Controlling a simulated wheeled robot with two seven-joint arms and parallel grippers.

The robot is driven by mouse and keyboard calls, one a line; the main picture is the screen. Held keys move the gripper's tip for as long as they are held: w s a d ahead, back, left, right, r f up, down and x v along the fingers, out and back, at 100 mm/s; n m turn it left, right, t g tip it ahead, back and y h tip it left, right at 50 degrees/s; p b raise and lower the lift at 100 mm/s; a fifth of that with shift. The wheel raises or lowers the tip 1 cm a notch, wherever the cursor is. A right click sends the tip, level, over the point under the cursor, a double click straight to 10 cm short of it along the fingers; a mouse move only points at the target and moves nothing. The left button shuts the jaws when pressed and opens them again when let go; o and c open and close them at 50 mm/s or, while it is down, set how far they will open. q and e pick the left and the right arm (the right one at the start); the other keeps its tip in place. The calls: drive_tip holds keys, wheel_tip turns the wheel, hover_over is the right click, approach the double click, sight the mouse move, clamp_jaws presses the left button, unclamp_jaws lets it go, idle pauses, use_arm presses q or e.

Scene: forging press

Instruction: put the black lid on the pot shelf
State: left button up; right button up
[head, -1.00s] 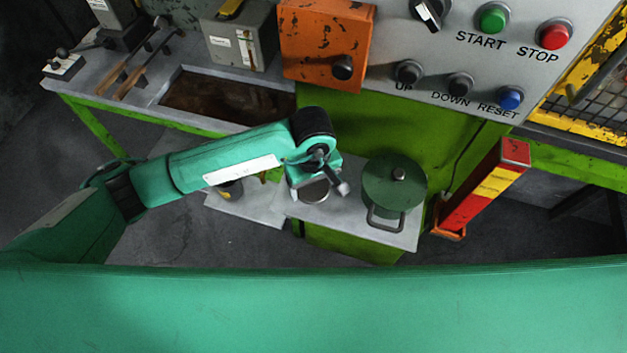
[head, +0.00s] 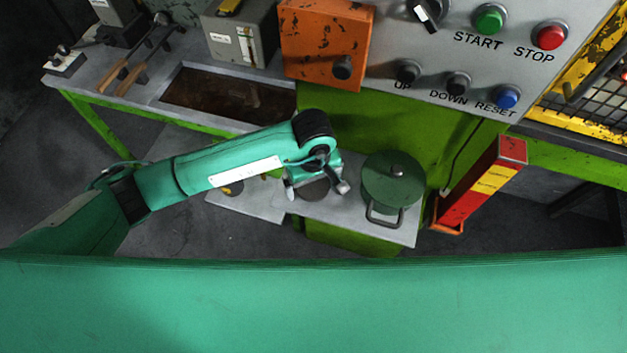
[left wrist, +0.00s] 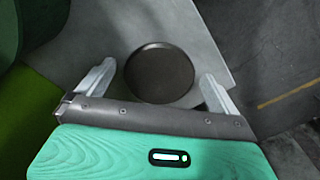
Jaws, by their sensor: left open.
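The black lid (left wrist: 160,73) is a dark round disc with a thin rim. In the left wrist view it lies on the grey pot shelf (left wrist: 204,48), between my left gripper's fingers. My left gripper (left wrist: 158,78) is open, with a gap on each side of the lid. In the head view the left gripper (head: 318,189) is over the shelf (head: 345,214), and the lid (head: 314,188) shows partly beneath it. My right gripper is not in view.
A green lidded pot (head: 392,182) with a handle stands on the shelf, right of the gripper. A red and yellow post (head: 483,187) is farther right. The orange box (head: 326,45) and button panel (head: 470,50) are behind. A small dark disc (head: 233,188) lies left.

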sight(314, 186)
use_arm(q)
drive_tip(key=shift+r, duration=0.3)
wheel_tip(314, 186, up, 6)
drive_tip(key=shift+b, duration=1.1)
drive_tip(key=shift+r, duration=0.6)
